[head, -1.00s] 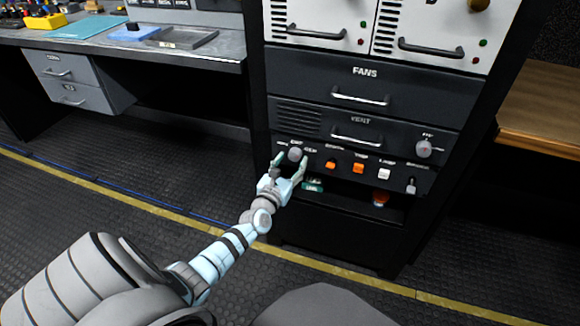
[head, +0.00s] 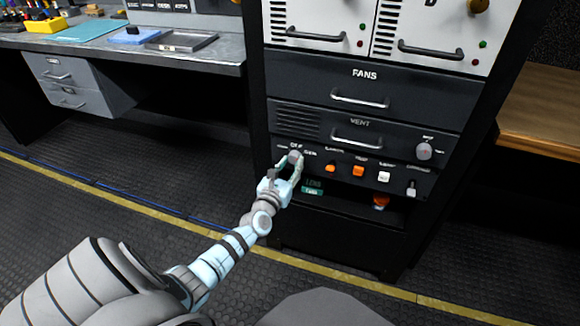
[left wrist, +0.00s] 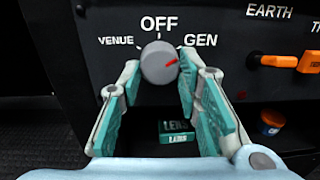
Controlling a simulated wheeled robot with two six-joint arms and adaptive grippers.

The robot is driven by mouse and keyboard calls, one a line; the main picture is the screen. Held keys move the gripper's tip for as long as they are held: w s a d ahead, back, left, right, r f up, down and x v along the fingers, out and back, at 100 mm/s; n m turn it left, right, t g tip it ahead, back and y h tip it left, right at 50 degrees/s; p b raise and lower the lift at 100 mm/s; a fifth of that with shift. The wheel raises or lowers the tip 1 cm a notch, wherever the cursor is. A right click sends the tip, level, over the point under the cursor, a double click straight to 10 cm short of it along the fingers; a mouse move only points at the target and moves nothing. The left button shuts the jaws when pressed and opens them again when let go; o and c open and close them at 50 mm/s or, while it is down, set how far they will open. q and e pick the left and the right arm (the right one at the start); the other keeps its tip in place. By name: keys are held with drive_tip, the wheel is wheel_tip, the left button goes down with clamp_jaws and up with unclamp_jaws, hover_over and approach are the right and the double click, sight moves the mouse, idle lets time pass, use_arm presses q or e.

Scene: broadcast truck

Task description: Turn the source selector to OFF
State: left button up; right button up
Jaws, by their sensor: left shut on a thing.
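The source selector is a round grey knob (left wrist: 157,58) on the dark lower rack panel, with VENUE, OFF and GEN printed around it. Its red mark is on the right side and points towards GEN, not up at OFF. The knob also shows in the head view (head: 295,156). My left gripper (left wrist: 160,72) has its teal-padded fingers on both sides of the knob and is shut on it. It also shows in the head view (head: 290,163). My right gripper is not in view.
Right of the knob are an orange EARTH switch (left wrist: 278,61), another orange switch (head: 358,171), a white switch (head: 384,177) and a lever (head: 411,188). A teal LENS box (left wrist: 176,131) and an orange-topped item (head: 380,202) sit in the open bay below.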

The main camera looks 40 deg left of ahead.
use_arm(q)
drive_tip(key=shift+f+n, duration=0.1)
drive_tip(key=shift+n, duration=0.2)
drive_tip(key=shift+n+b, duration=0.7)
drive_tip(key=shift+n, duration=0.5)
drive_tip(key=shift+n+b, duration=0.75)
drive_tip(key=shift+n, duration=0.15)
drive_tip(key=n+b, duration=0.1)
drive_tip(key=n, duration=0.1)
drive_tip(key=shift+d+n, duration=0.1)
drive_tip(key=shift+n, duration=0.3)
drive_tip(key=shift+n+b, duration=0.9)
drive_tip(key=shift+n, duration=1)
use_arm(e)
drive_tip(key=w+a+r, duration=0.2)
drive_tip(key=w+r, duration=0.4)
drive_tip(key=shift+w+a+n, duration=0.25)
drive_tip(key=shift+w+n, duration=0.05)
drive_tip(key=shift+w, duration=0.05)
